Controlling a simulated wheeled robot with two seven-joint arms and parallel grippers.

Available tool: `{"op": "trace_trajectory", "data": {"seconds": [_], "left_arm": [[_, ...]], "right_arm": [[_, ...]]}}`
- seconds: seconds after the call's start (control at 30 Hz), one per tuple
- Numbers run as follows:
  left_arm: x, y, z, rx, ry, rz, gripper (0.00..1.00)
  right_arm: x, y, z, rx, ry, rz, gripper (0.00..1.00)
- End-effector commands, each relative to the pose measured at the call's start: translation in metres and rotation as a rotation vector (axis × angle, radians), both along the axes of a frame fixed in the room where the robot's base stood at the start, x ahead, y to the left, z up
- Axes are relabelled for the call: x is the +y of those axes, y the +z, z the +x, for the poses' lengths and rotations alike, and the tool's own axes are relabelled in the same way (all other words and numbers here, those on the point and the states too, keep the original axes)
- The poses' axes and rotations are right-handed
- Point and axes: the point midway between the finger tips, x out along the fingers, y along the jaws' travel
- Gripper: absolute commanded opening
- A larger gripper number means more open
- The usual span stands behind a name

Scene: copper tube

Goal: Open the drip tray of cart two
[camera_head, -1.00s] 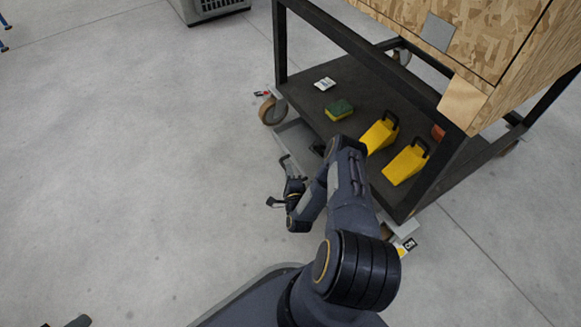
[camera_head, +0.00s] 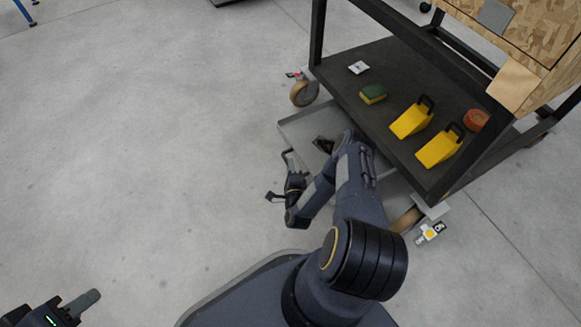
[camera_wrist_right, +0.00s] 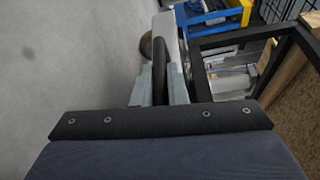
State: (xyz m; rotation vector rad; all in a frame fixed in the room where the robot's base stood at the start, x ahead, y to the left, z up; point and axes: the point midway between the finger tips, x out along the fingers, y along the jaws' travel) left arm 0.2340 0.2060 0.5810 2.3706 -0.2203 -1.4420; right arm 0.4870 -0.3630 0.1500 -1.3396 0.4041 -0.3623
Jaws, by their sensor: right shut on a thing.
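The cart's black lower shelf (camera_head: 400,92) is at upper right in the head view. Beneath it, the grey drip tray (camera_head: 300,124) sticks out to the left. A dark object (camera_head: 323,145) lies in the tray. My right gripper (camera_head: 284,180) is at the tray's outer edge, shut on the dark tray handle (camera_head: 289,158). In the right wrist view the handle (camera_wrist_right: 174,70) runs between the grey fingers (camera_wrist_right: 160,88). My right arm covers part of the tray. My left gripper (camera_head: 82,303) is at the lower left corner, partly cut off, away from the cart; its opening is unclear.
The shelf carries two yellow wedges (camera_head: 411,119) (camera_head: 440,147), a green and yellow sponge (camera_head: 373,94), a white item (camera_head: 359,68) and an orange roll (camera_head: 476,120). Caster wheels (camera_head: 304,92) stand near the tray. The floor to the left is clear.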

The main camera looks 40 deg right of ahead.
Motion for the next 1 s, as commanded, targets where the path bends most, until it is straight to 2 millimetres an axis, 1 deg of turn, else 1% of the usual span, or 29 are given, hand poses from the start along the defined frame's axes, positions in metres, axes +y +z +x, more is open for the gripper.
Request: {"op": "trace_trajectory", "data": {"seconds": [0.07, 0.1, 0.23, 0.27, 0.5, 0.6, 0.67, 0.9, 1.0], "left_arm": [[0.000, 0.000, 0.000, 0.000, 0.000, 0.000, 0.36], [0.000, 0.000, 0.000, 0.000, 0.000, 0.000, 0.36], [0.000, 0.000, 0.000, 0.000, 0.000, 0.000, 0.36], [0.000, 0.000, 0.000, 0.000, 0.000, 0.000, 0.36], [0.000, 0.000, 0.000, 0.000, 0.000, 0.000, 0.36], [0.000, 0.003, 0.000, 0.000, 0.000, 0.000, 0.36], [0.000, 0.007, 0.000, 0.000, 0.000, 0.000, 0.36], [0.000, 0.024, 0.000, 0.000, 0.000, 0.000, 0.36], [0.000, 0.028, 0.000, 0.000, 0.000, 0.000, 0.36]], "right_arm": [[0.001, -0.001, -0.001, 0.002, 0.002, 0.002, 0.00], [0.001, -0.001, -0.001, 0.002, 0.002, 0.002, 0.15], [0.001, -0.001, -0.001, 0.002, 0.001, 0.002, 0.32], [0.001, -0.001, -0.001, 0.001, 0.001, 0.002, 0.34], [0.000, 0.000, -0.001, 0.001, 0.000, 0.000, 0.34], [0.003, 0.001, -0.005, 0.003, 0.001, 0.003, 0.34], [0.006, 0.002, -0.011, 0.004, 0.000, 0.003, 0.34], [0.026, 0.006, -0.048, 0.005, 0.000, 0.004, 0.34], [0.032, 0.006, -0.059, 0.004, 0.001, 0.002, 0.34]]}}
